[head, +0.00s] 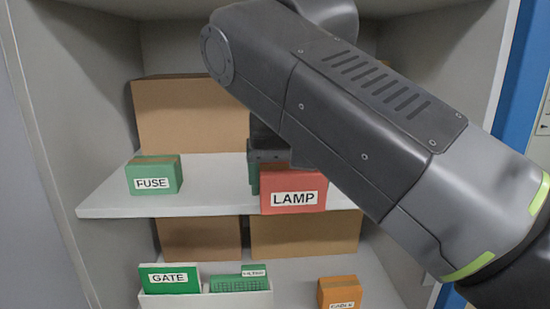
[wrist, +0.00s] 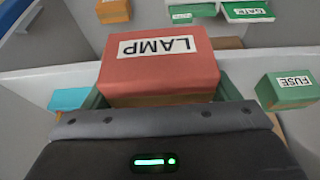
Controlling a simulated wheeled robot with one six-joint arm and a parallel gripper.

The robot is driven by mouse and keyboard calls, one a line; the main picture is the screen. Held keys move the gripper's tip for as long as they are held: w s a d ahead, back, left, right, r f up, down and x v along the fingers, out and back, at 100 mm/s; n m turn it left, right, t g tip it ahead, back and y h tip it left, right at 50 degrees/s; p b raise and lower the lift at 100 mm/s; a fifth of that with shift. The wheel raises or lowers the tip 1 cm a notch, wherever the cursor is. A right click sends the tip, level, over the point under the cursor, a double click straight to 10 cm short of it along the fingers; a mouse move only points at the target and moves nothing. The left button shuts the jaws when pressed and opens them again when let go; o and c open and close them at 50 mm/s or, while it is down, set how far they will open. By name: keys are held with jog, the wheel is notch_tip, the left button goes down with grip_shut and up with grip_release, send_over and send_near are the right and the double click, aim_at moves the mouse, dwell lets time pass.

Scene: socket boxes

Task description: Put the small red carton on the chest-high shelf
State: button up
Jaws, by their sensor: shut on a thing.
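The small red carton (head: 293,190) carries a LAMP label. In the head view it overlaps the front edge of the middle shelf (head: 105,202), right of a green FUSE carton (head: 153,176). My gripper (head: 268,160) is shut on it, partly hidden behind my arm. In the wrist view the red carton (wrist: 158,70) sits between the fingers of my gripper (wrist: 160,95), with its label upside down. I cannot tell whether the carton touches the shelf.
A large brown box (head: 190,115) stands at the back of the middle shelf. Below are a white bin (head: 205,299) with green GATE (head: 170,279) and other cartons, brown boxes (head: 303,233) and an orange carton (head: 339,291). A blue item (wrist: 70,99) shows in the wrist view.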

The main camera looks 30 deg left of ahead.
jog(key=w+a, duration=0.2)
jog(key=w, duration=0.2)
jog(key=w+a+p, duration=0.1)
jog(key=w+a, duration=0.2)
jog(key=w, duration=0.2)
jog(key=w+a+p, duration=0.1)
jog(key=w+a, duration=0.2)
jog(key=w, duration=0.1)
jog(key=shift+w+a, duration=0.2)
jog(key=shift+w, duration=0.15)
jog(key=shift+f, duration=1.75)
jog(key=shift+f, duration=0.15)
jog(key=o, duration=0.9)
jog(key=shift+o, duration=0.2)
